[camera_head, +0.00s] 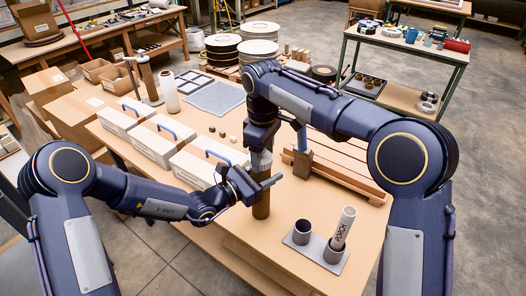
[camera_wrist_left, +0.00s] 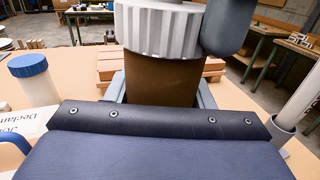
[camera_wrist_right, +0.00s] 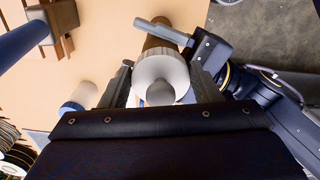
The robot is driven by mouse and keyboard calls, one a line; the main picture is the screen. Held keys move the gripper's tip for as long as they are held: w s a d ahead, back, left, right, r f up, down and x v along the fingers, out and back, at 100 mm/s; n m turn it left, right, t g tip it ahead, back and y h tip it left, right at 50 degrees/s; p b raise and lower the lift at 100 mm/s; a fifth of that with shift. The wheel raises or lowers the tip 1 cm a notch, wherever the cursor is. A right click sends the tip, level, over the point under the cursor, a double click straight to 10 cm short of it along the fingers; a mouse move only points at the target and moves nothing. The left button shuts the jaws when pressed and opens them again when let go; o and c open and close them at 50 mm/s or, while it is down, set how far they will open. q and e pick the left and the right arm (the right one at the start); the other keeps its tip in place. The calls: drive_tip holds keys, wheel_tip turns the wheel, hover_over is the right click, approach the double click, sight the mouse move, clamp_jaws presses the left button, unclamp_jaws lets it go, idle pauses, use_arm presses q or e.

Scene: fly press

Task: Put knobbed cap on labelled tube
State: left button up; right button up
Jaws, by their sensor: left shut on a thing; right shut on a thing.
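A brown tube (camera_head: 261,207) stands upright near the front edge of the workbench. My left gripper (camera_head: 262,187) is shut around its upper part; the left wrist view shows the tube (camera_wrist_left: 160,82) close up. A white ribbed cap (camera_wrist_left: 160,28) is at the tube's top with no clear gap; how far it is seated cannot be told. The right wrist view shows the cap (camera_wrist_right: 160,72) with its grey knob (camera_wrist_right: 160,93) between the fingers of my right gripper (camera_wrist_right: 160,85), which is shut on it from above. A white tube marked PORCH (camera_head: 342,227) leans in a holder; no label shows on the brown tube.
The two-cup holder (camera_head: 301,247) stands right of the brown tube, its left cup empty. White boxes with blue handles (camera_head: 196,157) line the left side. Wooden planks (camera_head: 340,175) lie behind on the right. Small caps (camera_head: 221,133) lie on the bench behind.

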drive_tip(key=shift+f, duration=0.1)
drive_tip(key=o, duration=1)
wheel_tip(320, 180, up, 12)
use_arm(q)
drive_tip(key=o, duration=1.5)
drive_tip(key=shift+c, duration=0.2)
